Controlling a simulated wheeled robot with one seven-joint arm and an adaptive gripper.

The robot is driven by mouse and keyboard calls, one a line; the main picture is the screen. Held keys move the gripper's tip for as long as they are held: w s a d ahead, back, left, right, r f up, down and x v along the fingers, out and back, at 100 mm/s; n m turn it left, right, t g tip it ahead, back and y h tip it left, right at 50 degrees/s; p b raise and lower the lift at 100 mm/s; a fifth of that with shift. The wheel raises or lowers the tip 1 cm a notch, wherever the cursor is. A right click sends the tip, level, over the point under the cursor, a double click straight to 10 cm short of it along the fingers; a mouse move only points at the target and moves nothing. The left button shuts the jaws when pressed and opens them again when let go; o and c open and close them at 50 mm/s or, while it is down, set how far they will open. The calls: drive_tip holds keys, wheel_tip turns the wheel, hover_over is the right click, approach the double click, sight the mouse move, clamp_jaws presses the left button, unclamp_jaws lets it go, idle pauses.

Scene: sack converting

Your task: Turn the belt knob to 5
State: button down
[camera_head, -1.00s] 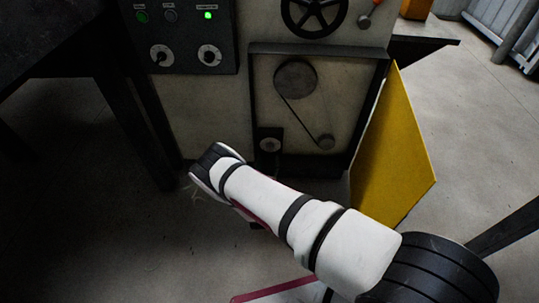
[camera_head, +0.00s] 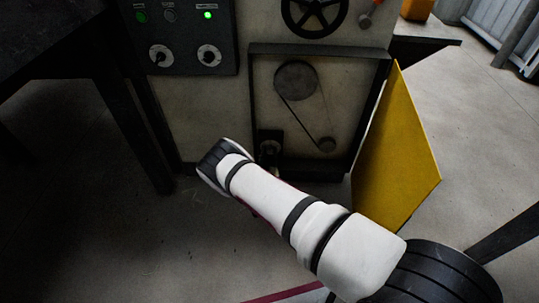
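A dark control panel (camera_head: 190,35) on the machine front carries two round dials, a left dial (camera_head: 160,57) and a right dial (camera_head: 209,56). Their labels are too small to read. A third small dial (camera_head: 269,147) on a black plate sits low in the open belt compartment, partly hidden by my arm. I cannot tell from lettering which one is the belt knob. My gripper (camera_head: 213,165) is at the end of my arm, below the panel and left of the low dial. Its fingers are hidden, so its opening does not show.
The compartment holds a large pulley (camera_head: 295,80), a small pulley (camera_head: 326,144) and a belt. A yellow door (camera_head: 395,150) stands open at its right. A black handwheel (camera_head: 314,14) is above. A dark table (camera_head: 50,40) is at left. Floor in front is clear.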

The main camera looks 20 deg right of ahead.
drive_tip(key=shift+m, duration=0.3)
drive_tip(key=m, duration=0.6)
drive_tip(key=shift+d, duration=0.1)
drive_tip(key=m, duration=0.6)
drive_tip(key=shift+d+y, duration=0.1)
drive_tip(key=shift+y, duration=0.2)
drive_tip(key=m, duration=0.3)
drive_tip(key=shift+m, duration=0.4)
drive_tip(key=m, duration=0.3)
drive_tip(key=shift+f+m, duration=0.1)
drive_tip(key=shift+m, duration=0.2)
drive_tip(key=m+y, duration=0.1)
drive_tip(key=m, duration=0.5)
drive_tip(key=c, duration=1.3)
unclamp_jaws()
